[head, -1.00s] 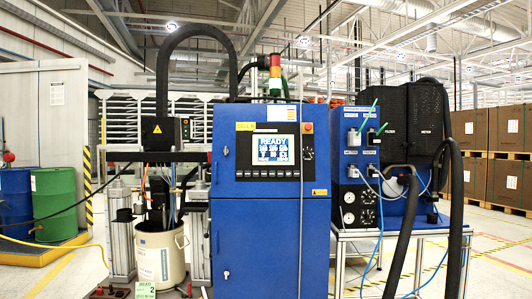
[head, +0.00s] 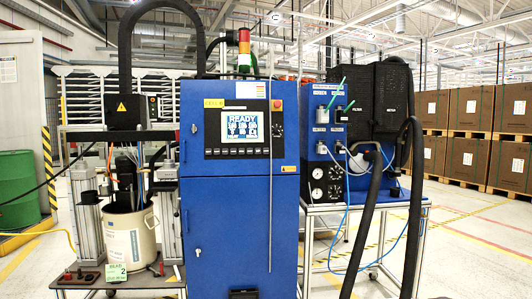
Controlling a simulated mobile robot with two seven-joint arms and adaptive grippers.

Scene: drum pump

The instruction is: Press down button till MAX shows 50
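The blue control cabinet (head: 240,222) stands in the middle of the head view. Its display (head: 240,125) reads READY in large letters above smaller figures that I cannot read, so the MAX value is unclear. A row of small keys (head: 238,151) runs along the panel under the screen. To the left, the pump unit (head: 125,112) stands over a pale drum (head: 130,240). A small control box (head: 78,276) with red and dark parts sits low at the left. I cannot tell which control is the down button. Neither gripper is in view.
A red knob (head: 277,105) is at the panel's upper right. A blue valve panel (head: 322,145) with gauges and a thick black hose (head: 410,220) stand at the right. A green barrel (head: 17,190) is at the left. The floor at the right (head: 480,240) is open.

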